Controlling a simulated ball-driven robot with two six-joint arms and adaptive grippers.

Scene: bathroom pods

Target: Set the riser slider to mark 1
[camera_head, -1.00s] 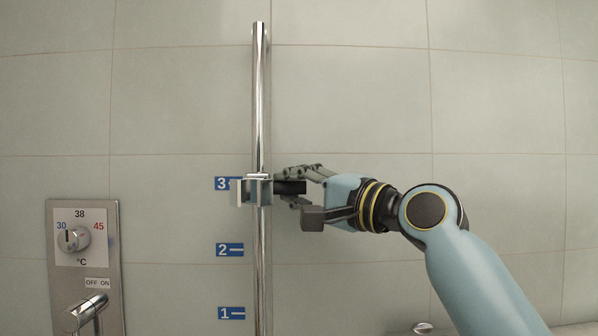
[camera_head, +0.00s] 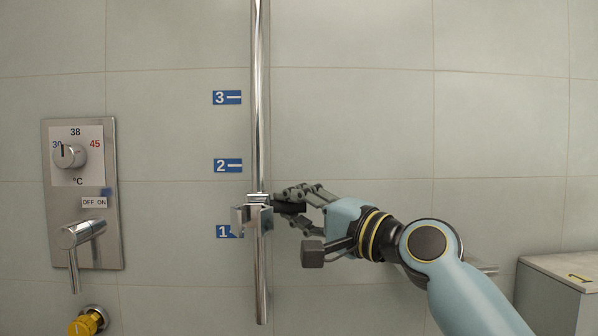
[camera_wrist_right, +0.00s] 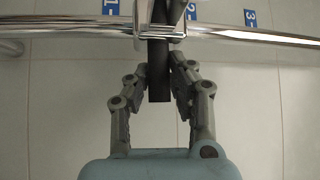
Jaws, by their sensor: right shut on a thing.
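The chrome riser slider (camera_head: 252,213) sits on the vertical riser rail (camera_head: 260,110), its bracket partly covering the blue mark 1 label (camera_head: 224,232). Its body is centred a little above the middle of that label. The mark 2 label (camera_head: 228,166) and mark 3 label (camera_head: 227,98) are higher up. My right gripper (camera_head: 296,208) is shut on the slider's dark handle, right of the rail. In the right wrist view, the fingers (camera_wrist_right: 158,78) flank the black handle (camera_wrist_right: 158,92), and the slider (camera_wrist_right: 158,28) lies between marks 1 and 2. My left gripper is not in view.
A chrome shower control panel (camera_head: 111,190) with a temperature dial (camera_head: 69,156) and a lever (camera_head: 80,240) is on the wall at left. A yellow fitting (camera_head: 86,321) is below it. A grey box (camera_head: 548,295) stands at lower right.

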